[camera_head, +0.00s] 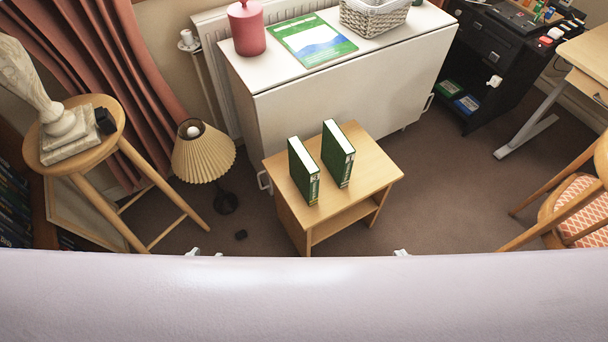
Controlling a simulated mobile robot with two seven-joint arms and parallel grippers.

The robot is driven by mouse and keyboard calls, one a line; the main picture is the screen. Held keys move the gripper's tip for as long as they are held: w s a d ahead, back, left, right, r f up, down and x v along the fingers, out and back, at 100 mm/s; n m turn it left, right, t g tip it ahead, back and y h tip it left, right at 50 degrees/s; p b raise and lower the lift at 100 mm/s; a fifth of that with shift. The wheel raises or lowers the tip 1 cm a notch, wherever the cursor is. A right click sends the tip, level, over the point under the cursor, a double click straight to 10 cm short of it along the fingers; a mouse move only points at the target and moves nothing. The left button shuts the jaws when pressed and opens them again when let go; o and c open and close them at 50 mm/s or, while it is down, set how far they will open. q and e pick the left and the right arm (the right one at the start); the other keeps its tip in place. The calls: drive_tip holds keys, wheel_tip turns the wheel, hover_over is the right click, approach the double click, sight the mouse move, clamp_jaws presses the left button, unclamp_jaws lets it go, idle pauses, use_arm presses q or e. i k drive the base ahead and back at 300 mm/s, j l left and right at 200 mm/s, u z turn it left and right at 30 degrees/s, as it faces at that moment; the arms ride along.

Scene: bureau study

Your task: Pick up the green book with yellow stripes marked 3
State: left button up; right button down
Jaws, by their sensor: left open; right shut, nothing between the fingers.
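Two green books stand upright on the small wooden side table (370,165). The left book (300,168) and the right book (337,152) both show dark green covers and pale page edges, with light marks on their spines. The marks are too small to read, so I cannot tell which is marked 3. Only the tips of my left gripper (205,253) show, apart and empty, low and left of the table. The tip of my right gripper (402,253) shows shut, low and right of the table. Both grippers are clear of the books; the rest of them is hidden.
A white cabinet (340,85) stands behind the table, carrying a red jar (246,30), a flat green-and-white book (312,40) and a basket (373,15). A lamp (203,155) and stool (78,150) stand left, a chair (570,205) right. Carpet (450,190) is free right of the table.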

sight(304, 171)
drive_tip(key=i+l+u, duration=0.25)
drive_tip(key=l, duration=1.05)
drive_tip(key=l+u, duration=0.3)
drive_tip(key=l, duration=0.95)
